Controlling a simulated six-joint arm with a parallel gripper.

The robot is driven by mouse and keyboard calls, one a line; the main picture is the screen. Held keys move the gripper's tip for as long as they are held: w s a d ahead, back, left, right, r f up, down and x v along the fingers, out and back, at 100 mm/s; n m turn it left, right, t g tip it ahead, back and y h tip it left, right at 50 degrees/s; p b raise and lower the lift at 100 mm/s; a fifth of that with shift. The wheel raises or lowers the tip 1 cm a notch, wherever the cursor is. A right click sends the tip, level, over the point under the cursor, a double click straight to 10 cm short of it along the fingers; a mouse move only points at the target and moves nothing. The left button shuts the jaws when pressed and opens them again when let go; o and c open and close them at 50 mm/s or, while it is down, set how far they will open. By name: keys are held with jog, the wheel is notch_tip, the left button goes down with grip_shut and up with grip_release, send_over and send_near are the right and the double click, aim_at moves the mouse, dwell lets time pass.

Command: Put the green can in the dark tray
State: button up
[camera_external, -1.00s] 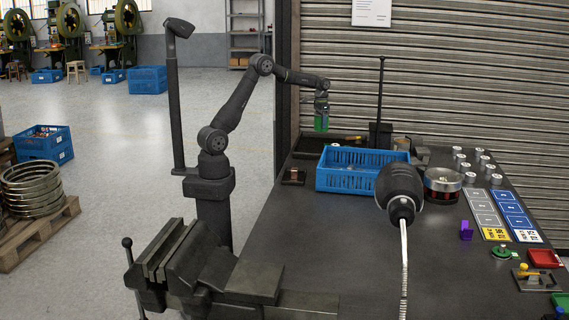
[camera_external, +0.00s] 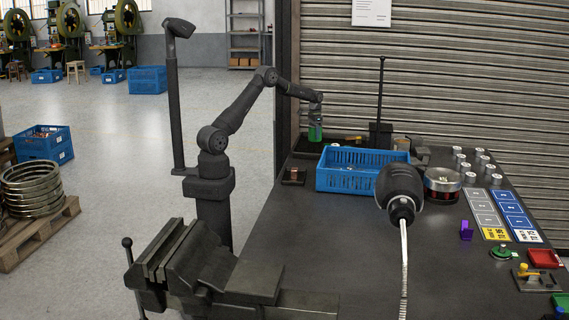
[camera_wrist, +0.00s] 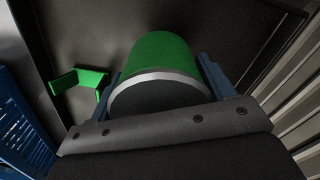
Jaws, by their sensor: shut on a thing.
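The green can (camera_external: 315,134) is in my gripper (camera_external: 316,122), upright, at the far left end of the bench. In the wrist view the can (camera_wrist: 163,52) sits between the two blue-grey fingers of my gripper (camera_wrist: 165,75), which are shut on its sides. The dark tray (camera_external: 308,148) lies under the can, behind the blue crate. In the wrist view the tray floor (camera_wrist: 110,30) spreads beneath the can, with a green angular piece (camera_wrist: 80,80) lying to the left. Whether the can's bottom touches the tray floor I cannot tell.
A blue crate (camera_external: 340,182) stands just in front of the tray; its side also shows in the wrist view (camera_wrist: 22,130). A dark upright post (camera_external: 381,100) stands right of the tray. The roller shutter (camera_external: 440,80) is close behind. A small brown block (camera_external: 293,176) lies left of the crate.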

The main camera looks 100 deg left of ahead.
aim_at(314, 138)
jog(key=shift+f, duration=1.75)
jog(key=shift+f, duration=0.1)
jog(key=o, duration=1.2)
jog(key=shift+f, duration=0.1)
jog(key=shift+o, duration=0.2)
notch_tip(314, 138, up, 12)
jog(key=shift+r, duration=0.2)
jog(key=shift+f, duration=0.15)
notch_tip(314, 138, down, 12)
jog(key=shift+r, duration=1.9)
